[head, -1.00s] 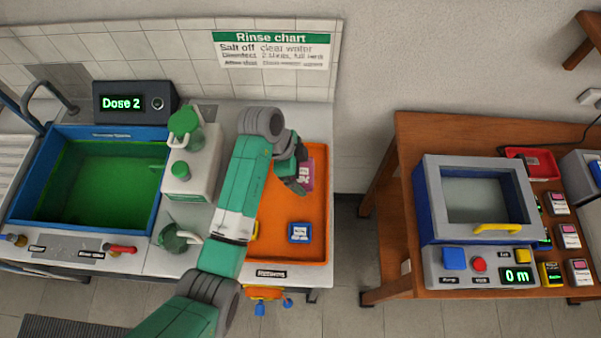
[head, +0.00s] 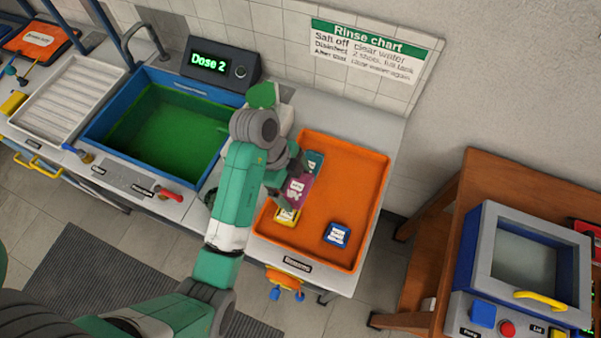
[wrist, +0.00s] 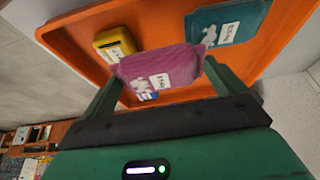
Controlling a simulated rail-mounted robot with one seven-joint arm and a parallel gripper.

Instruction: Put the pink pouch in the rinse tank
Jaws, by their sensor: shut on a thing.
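The pink pouch (wrist: 158,68), with a white label, is between the two fingers of my gripper (wrist: 160,76) in the wrist view. My gripper is shut on it. In the head view the pouch (head: 298,191) is partly hidden by my gripper (head: 283,183), over the left side of the orange tray (head: 373,185). A blue-rimmed tank (head: 110,103) with green liquid, which looks like the rinse tank, stands to the left of the tray. The label on its rim is too small to read.
Yellow (head: 287,216), blue (head: 337,234) and teal (head: 315,161) pouches lie in the tray. A green-topped container (head: 262,95), mostly behind my arm, stands between tank and tray. A "Dose 2" display (head: 220,68) is behind the tank. A red-handled valve (head: 170,195) is in front.

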